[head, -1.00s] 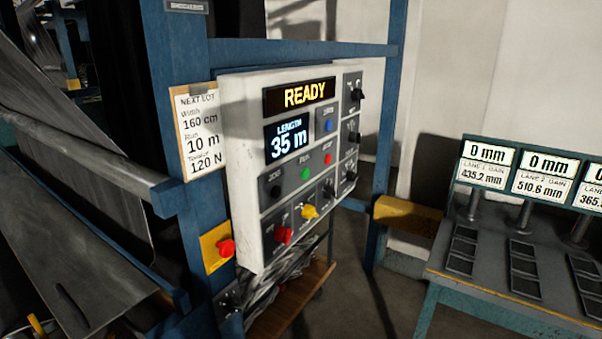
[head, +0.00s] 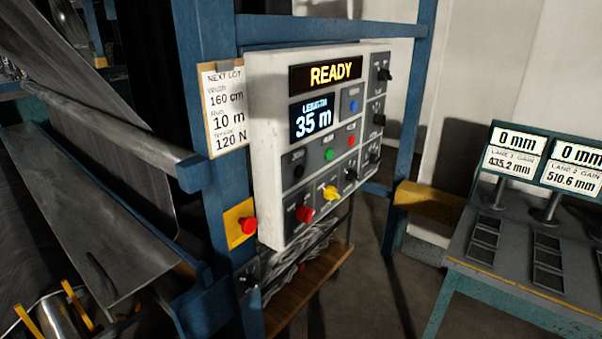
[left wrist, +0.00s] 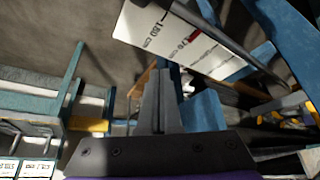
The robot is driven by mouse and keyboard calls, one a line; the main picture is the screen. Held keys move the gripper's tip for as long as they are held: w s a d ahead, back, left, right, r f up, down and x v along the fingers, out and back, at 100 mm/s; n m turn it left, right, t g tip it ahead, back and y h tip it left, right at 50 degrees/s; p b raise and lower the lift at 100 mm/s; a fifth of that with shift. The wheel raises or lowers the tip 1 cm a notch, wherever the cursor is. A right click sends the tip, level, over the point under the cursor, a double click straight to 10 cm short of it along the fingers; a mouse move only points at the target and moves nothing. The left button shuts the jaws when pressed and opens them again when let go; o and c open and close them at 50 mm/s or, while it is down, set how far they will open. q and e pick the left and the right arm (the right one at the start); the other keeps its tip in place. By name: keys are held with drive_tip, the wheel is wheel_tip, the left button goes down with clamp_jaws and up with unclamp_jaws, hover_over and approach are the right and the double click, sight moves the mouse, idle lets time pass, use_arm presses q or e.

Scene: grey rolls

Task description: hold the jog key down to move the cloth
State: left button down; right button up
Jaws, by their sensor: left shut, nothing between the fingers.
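The white control panel (head: 268,150) hangs on a blue frame. Its black jog key (head: 293,171) sits at the left of the button row, beside a green button (head: 329,154) and a red one (head: 351,140). The display (head: 332,73) reads READY and the length screen (head: 312,118) reads 35 m. Grey cloth (head: 85,65) hangs over the machine at the left. In the left wrist view my left gripper (left wrist: 161,78) is shut and empty, with no key visible at its tips. Neither gripper shows in the head view.
A red mushroom button (head: 249,225) on a yellow plate sits below left of the panel. A note (head: 224,110) hangs beside it. A bench with gain displays (head: 512,154) stands at the right. A marked white board (left wrist: 180,40) shows in the left wrist view.

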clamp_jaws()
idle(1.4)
